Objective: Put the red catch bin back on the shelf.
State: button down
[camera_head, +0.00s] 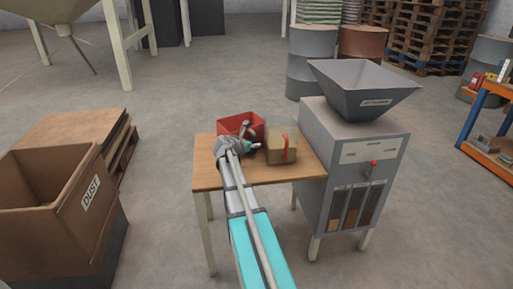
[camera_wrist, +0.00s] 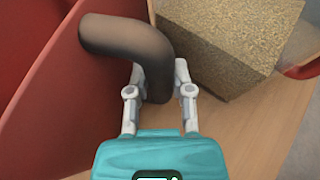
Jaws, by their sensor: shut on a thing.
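The red catch bin (camera_head: 228,126) stands on the wooden table (camera_head: 207,178), near its back edge. Its red wall (camera_wrist: 45,85) fills the left of the wrist view. My gripper (camera_wrist: 160,88) is shut on a dark brown curved bar (camera_wrist: 125,38) beside that wall. The bar looks like a handle, but I cannot tell how it joins the bin. In the head view my gripper (camera_head: 251,143) is at the bin's front right, partly covering it. A shelf (camera_head: 487,147) with blue posts and orange boards is at the far right edge.
A tan box (camera_head: 281,155) with a red piece stands close right of the bin; its speckled side (camera_wrist: 235,40) is near my fingers. A grey filler machine (camera_head: 350,145) with a hopper stands right of the table. Open floor (camera_head: 430,200) lies between machine and shelf.

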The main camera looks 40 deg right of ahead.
dwell(0.3)
jog(key=c, duration=0.5)
grip_release()
jog(key=p+v, duration=0.4)
jog(key=v, duration=0.8)
dwell(0.4)
